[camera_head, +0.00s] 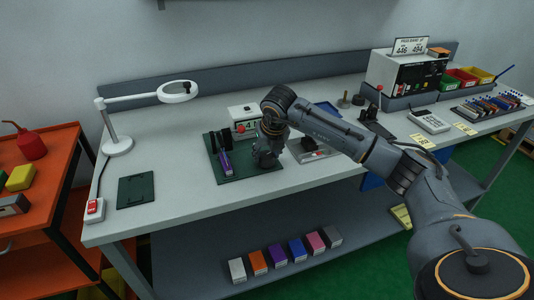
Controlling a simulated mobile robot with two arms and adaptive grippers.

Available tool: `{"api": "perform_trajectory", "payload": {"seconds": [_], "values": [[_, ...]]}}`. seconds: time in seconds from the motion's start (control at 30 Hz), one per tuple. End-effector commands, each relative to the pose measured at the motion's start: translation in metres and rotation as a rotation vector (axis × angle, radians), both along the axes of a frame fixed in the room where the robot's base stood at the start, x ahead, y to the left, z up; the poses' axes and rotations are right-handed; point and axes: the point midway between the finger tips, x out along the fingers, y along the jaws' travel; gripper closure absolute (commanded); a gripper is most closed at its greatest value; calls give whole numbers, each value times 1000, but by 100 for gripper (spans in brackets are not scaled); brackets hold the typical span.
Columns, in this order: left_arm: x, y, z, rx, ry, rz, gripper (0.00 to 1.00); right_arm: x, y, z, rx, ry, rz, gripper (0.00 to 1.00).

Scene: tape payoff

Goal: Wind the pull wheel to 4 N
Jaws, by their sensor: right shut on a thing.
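The tape payoff rig stands on a dark green base plate (238,177) at the middle of the bench. It has black upright parts (213,143) and a purple piece (225,163) on its left side. My right gripper (265,162) points down over the right part of this plate. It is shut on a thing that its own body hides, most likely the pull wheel. A white readout box (237,112) with a red knob stands just behind. Its display is partly covered by my right arm, so the full reading cannot be made out. My left gripper is not in view.
A magnifier lamp (176,92) and a loose dark green plate (135,190) are to the left. A red-button switch box (95,209) sits at the front left corner. A white instrument (400,75) and colored bins (462,77) stand at the right. Bench around the loose plate is clear.

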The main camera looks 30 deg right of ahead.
Motion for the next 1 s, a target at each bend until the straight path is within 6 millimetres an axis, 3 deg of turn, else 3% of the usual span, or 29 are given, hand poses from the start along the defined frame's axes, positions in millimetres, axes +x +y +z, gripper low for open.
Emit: {"api": "perform_trajectory", "payload": {"seconds": [0.23,0.27,0.37,0.77,1.0], "values": [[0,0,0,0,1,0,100,0,0,-1,0,2,1,86],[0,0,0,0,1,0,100,0,0,-1,0,2,1,50],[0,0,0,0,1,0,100,0,0,-1,0,2,1,31],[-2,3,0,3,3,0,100,-2,1,6,1,0,1,31],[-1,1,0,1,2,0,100,-17,4,47,-1,-5,2,31]]}}
